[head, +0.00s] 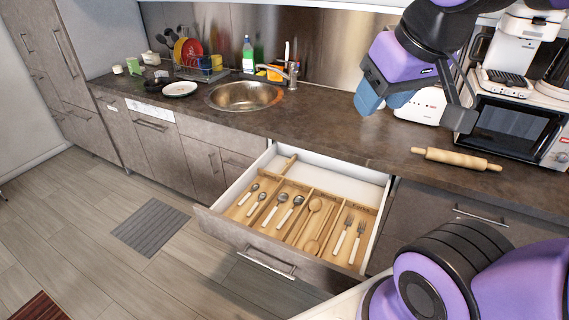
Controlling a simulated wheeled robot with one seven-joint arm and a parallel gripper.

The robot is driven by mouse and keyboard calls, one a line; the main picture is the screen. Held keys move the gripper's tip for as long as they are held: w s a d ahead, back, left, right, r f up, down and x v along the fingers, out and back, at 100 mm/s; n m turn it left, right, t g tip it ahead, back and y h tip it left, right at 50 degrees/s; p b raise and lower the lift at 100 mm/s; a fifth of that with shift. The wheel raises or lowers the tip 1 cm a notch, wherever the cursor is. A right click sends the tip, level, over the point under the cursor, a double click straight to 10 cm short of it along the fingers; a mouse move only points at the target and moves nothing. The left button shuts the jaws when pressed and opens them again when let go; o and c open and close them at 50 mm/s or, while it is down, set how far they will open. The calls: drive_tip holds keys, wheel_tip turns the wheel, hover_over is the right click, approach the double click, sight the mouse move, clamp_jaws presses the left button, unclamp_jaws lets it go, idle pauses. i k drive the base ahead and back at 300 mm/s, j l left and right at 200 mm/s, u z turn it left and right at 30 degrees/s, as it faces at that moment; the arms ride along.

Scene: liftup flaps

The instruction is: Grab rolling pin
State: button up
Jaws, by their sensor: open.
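The rolling pin (457,158) is light wood. It lies on the dark countertop (345,130) at the right in the head view, in front of the microwave, with its handles pointing left and right. My gripper (414,108) is open and empty. It hangs in the air above the counter, up and to the left of the rolling pin in the picture, and apart from it. Nothing covers the pin.
An open drawer (282,259) with several spoons and forks juts out below the counter. The microwave (515,128) and a white coffee machine (520,45) stand behind the pin. A sink (245,96), a faucet and a dish rack are further left. The middle of the counter is clear.

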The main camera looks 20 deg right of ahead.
sight(472, 162)
drive_tip(key=j+z, duration=0.1)
drive_tip(key=z, duration=0.35)
drive_tip(key=j+z, duration=0.1)
drive_tip(key=z, duration=0.3)
drive_tip(key=k+j+z, duration=0.1)
drive_tip(key=z, duration=0.8)
drive_tip(key=i+l, duration=0.1)
drive_tip(key=l, duration=0.25)
drive_tip(key=i+l, duration=0.1)
drive_tip(key=l, duration=0.25)
drive_tip(key=i+l+u, duration=0.75)
drive_tip(key=i+l, duration=0.1)
drive_tip(key=l, duration=0.05)
